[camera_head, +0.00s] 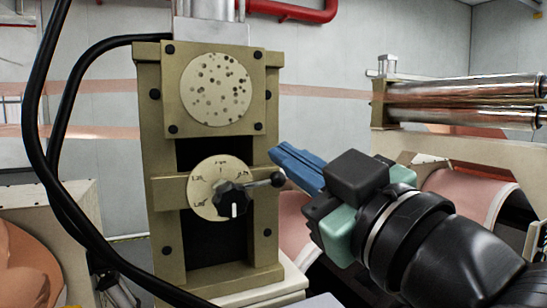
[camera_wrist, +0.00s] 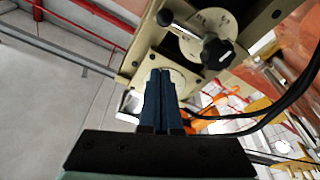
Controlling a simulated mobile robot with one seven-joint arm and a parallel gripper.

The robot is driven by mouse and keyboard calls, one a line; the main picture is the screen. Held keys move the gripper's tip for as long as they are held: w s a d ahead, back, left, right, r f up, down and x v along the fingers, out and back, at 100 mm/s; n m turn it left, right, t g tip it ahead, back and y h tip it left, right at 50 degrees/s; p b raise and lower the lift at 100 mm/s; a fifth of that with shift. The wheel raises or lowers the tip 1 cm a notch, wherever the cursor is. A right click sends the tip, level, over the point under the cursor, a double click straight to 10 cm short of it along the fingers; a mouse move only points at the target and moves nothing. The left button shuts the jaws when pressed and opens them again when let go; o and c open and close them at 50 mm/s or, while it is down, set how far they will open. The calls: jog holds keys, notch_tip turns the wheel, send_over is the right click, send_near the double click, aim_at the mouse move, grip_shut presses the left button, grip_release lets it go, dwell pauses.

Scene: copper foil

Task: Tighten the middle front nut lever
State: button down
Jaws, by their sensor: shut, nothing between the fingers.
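The black nut lever (camera_head: 235,197) sits at the centre of a round cream dial with markings (camera_head: 204,185) on the front of a beige machine block. Its arm points right and slightly up, ending in a dark ball (camera_head: 277,180). The lever also shows at the top of the wrist view (camera_wrist: 217,52), with its arm reaching to the upper left. My gripper (camera_head: 276,153) has blue fingers, shut together and empty. In the head view the fingertips are just above the ball end. In the wrist view the fingertips (camera_wrist: 160,72) appear below the lever with a visible gap.
A perforated round plate (camera_head: 217,89) is fixed above the dial on the beige block (camera_head: 151,140). Black cables (camera_head: 62,110) hang at the left. Shiny metal rollers (camera_head: 465,90) and copper foil (camera_head: 465,192) are at the right, behind my arm. Open space lies in front of the block.

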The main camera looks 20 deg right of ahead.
aim_at(277, 177)
jog(key=shift+w+d+f+b, duration=0.25)
jog(key=shift+w+f, duration=0.2)
jog(key=shift+w, duration=0.25)
jog(key=shift+w+d+f+b, duration=0.2)
jog(key=shift+w+f+b, duration=0.1)
jog(key=shift+w+f, duration=0.25)
jog(key=shift+w+d+f+b, duration=0.2)
jog(key=shift+w+f+b, duration=0.15)
jog(key=shift+w, duration=0.45)
jog(key=shift+a, duration=0.1)
jog(key=shift+w+d+f+m+b, duration=0.15)
jog(key=shift+d+f+m+b, duration=0.1)
jog(key=shift+f+m+b, duration=0.6)
jog(key=shift+r+h+p, duration=0.1)
jog(key=shift+h+p, duration=0.2)
